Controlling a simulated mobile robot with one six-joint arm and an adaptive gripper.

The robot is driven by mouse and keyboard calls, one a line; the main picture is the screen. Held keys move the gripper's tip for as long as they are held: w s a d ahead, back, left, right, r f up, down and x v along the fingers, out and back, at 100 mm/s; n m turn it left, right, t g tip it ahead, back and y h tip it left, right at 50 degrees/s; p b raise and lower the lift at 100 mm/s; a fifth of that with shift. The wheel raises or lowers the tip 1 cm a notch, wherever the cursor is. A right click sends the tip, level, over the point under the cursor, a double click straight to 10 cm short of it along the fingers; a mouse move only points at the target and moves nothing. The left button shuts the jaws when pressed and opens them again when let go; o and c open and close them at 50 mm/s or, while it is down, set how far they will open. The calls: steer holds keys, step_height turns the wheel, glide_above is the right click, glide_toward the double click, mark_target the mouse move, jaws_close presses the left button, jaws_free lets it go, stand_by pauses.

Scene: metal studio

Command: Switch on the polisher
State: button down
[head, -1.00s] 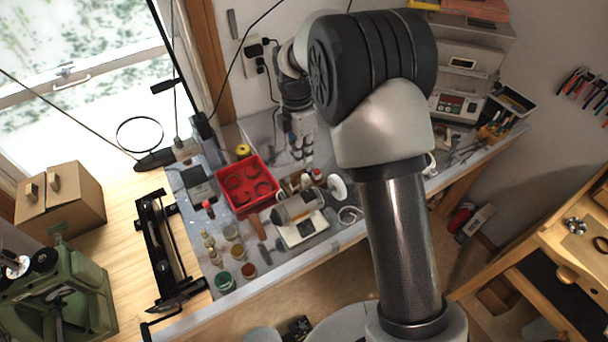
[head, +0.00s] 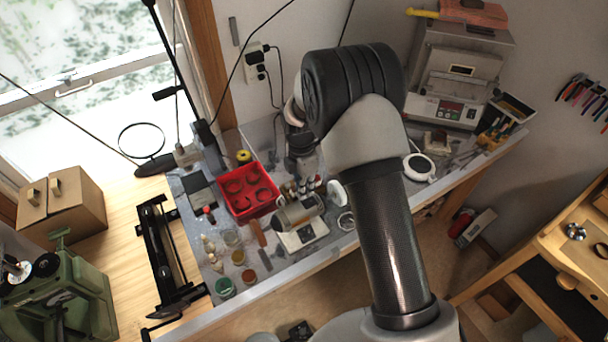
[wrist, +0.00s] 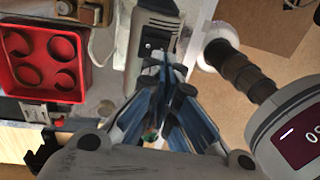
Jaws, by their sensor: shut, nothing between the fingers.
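The polisher (head: 298,213) stands on the bench, a grey cylindrical body over a pale base with a dark switch area and a white wheel at its right end. My gripper (head: 308,188) is low over its back side in the head view. In the wrist view, a pale housing with a black switch plate, which looks like the polisher (wrist: 153,22), lies just beyond the fingertips. My gripper (wrist: 165,62) is shut and empty there, its tips close to the switch plate. I cannot tell whether they touch it.
A red tray (head: 226,203) with round compartments sits left of the polisher. Small jars (head: 225,287) and a wooden-handled tool (head: 258,232) are in front of it. A white round device (head: 419,168) lies to the right. A grey machine (head: 455,75) stands at the back right.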

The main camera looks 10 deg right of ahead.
mark_target(309, 199)
steer(key=shift+s+f, duration=0.15)
steer(key=shift+f, duration=1.4)
